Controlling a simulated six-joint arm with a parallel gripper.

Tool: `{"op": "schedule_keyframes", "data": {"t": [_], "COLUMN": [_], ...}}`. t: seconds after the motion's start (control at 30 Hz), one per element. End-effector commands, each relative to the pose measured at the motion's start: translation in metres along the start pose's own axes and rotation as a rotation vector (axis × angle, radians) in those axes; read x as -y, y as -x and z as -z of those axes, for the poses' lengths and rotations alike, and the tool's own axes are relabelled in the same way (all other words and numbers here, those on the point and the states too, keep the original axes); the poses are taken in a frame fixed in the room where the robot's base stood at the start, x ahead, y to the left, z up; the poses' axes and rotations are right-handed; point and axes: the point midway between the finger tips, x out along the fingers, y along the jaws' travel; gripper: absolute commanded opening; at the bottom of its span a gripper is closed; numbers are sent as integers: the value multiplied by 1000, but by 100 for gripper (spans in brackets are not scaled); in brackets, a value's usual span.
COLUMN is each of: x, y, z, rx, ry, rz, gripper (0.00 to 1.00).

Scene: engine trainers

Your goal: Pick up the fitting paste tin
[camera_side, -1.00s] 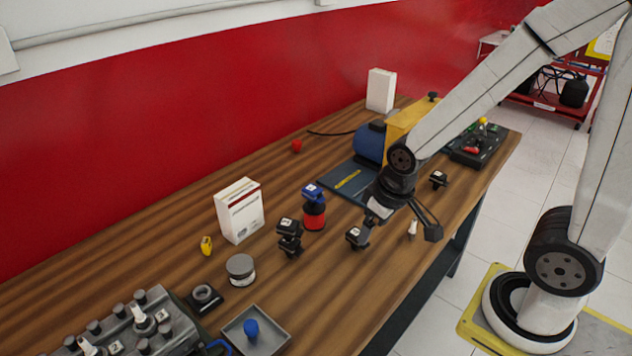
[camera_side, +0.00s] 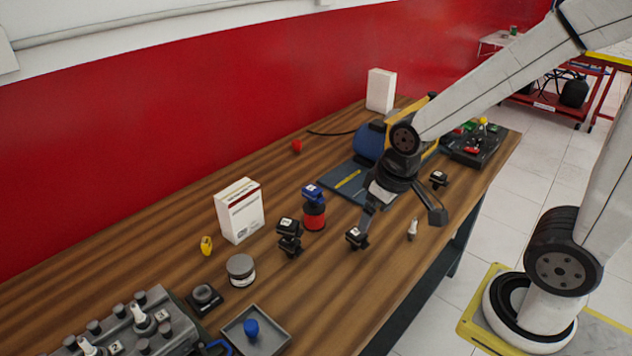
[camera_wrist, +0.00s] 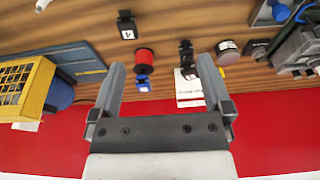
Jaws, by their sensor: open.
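The fitting paste tin appears to be the short round grey tin (camera_side: 241,269) with a pale band, standing on the wooden bench in the side view. In the wrist view it shows near the top right (camera_wrist: 228,47), beyond the right finger. My gripper (camera_side: 404,213) is over the bench to the right of the tin, well apart from it. Its two fingers are spread with nothing between them, also in the wrist view (camera_wrist: 162,68).
A white box (camera_side: 239,210) stands behind the tin.

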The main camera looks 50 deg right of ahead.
Motion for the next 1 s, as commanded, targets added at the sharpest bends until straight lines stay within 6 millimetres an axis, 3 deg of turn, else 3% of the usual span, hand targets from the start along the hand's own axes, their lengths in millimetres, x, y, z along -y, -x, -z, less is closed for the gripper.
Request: {"op": "schedule_keyframes", "data": {"t": [0.17, 0.57, 1.0], "x": [0, -2, -3], "y": [18, 8, -4], "z": [5, 4, 23], "rx": [-5, 60, 170], "ry": [0, 287, 932], "rz": [0, -97, -330], "gripper": [100, 100, 100]}}
